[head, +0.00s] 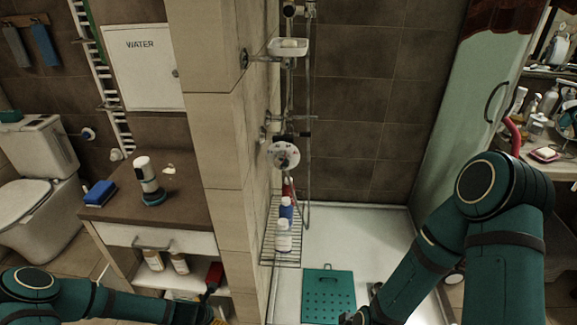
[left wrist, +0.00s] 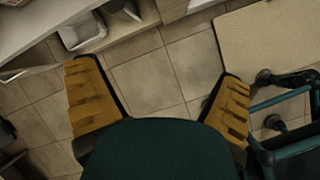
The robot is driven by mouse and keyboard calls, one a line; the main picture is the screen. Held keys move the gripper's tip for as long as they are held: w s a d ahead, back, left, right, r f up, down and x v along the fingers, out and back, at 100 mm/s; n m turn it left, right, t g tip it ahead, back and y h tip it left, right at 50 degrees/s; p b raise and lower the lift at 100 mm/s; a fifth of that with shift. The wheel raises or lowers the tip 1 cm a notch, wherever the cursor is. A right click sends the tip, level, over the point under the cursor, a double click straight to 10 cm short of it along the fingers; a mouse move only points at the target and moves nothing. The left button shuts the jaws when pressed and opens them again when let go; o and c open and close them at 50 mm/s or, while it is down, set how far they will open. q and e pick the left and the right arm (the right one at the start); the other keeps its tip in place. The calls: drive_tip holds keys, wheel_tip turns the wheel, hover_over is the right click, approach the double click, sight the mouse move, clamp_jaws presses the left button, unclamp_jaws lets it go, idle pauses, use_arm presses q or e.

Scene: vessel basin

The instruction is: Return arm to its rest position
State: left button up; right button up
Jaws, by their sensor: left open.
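My left arm (head: 90,299) reaches in along the bottom left of the head view, in front of the wooden cabinet. Its gripper (head: 214,318) is mostly cut off by the bottom edge. In the left wrist view the left gripper (left wrist: 158,72) is open, its two yellow-padded fingers wide apart with only floor tiles between them. My right arm (head: 470,235) comes in from the right, bent at a large joint and reaching down over the shower tray. Its gripper end (head: 358,317) is cut off at the bottom edge, so its jaws cannot be made out.
The cabinet (head: 150,240) holds a blue brush (head: 99,193) and a white-and-teal device (head: 150,182) on top. A tiled wall (head: 222,150) divides it from the shower tray (head: 375,240). A wire rack (head: 282,258) with bottles and a teal mat (head: 328,297) are near my right arm.

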use_arm(q)
drive_tip(key=s+d+r+m+g+h, duration=0.1)
drive_tip(key=s+d+r+m, duration=0.5)
drive_tip(key=m, duration=0.7)
drive_tip(key=s+d+r+m+g+h, duration=0.1)
drive_tip(key=s+d+r+m, duration=0.6)
drive_tip(key=m, duration=0.7)
drive_tip(key=shift+s+d+r+g, duration=0.3)
drive_tip(key=shift+s+d+g, duration=0.3)
drive_tip(key=shift+d, duration=0.05)
